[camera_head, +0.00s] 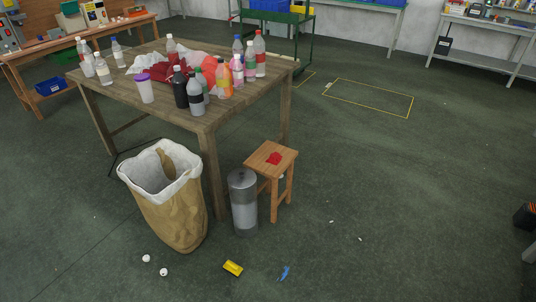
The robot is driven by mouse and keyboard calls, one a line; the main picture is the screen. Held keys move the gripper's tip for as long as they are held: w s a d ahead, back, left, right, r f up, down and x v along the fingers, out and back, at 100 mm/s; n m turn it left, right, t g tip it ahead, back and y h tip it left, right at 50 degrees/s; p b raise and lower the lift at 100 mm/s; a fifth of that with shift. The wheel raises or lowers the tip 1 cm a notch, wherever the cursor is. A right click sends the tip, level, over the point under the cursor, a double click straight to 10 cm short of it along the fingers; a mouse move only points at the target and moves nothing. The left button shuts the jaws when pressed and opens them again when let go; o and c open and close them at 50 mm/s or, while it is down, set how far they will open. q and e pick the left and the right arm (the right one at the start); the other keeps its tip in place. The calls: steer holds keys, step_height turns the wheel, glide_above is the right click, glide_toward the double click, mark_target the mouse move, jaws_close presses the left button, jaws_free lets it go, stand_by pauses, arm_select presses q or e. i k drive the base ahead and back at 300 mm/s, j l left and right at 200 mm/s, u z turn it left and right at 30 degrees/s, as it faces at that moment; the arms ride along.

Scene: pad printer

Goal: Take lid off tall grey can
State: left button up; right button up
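A tall grey can (243,207) stands upright on the floor, between a paper waste bag and a wooden stool. Its upper part is darker grey, and a round grey lid (242,178) appears to sit on its top. The seam between lid and body is hard to make out. Neither of my grippers shows in the head view.
The open brown bag (172,215) stands close left of the can. The stool (271,160) with a red item is close right. Behind is a table (140,112) crowded with bottles. A yellow item (233,268) and blue scrap (284,273) lie in front. The floor to the right is mostly clear.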

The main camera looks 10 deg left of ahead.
mark_target(241, 179)
steer(key=i+z, duration=0.3)
steer(key=i, duration=1.15)
